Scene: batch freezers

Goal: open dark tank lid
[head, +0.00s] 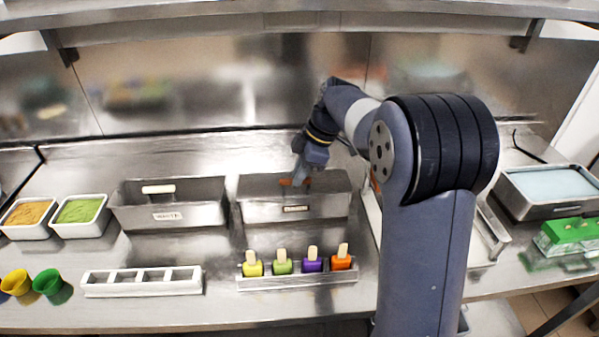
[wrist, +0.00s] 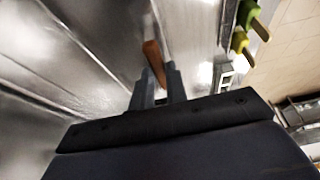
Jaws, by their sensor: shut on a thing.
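The dark tank (head: 262,211) is a steel box with a dark label on its front, at mid-counter. Its lid (head: 258,184) lies over the top and looks closed. A reddish-brown handle (head: 287,182) is on the lid, partly hidden by my gripper. My gripper (head: 302,181) points down from above and is shut on the handle. In the wrist view, the handle (wrist: 153,60) sits between the two fingers of my gripper (wrist: 158,80).
Left of the dark tank is another steel tank (head: 190,214) with a pale handle (head: 158,189). In front stand a rack (head: 300,282) of several coloured pops and an empty white rack (head: 142,290). A shelf (head: 200,28) runs overhead. A blue-filled tray (head: 550,187) is at right.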

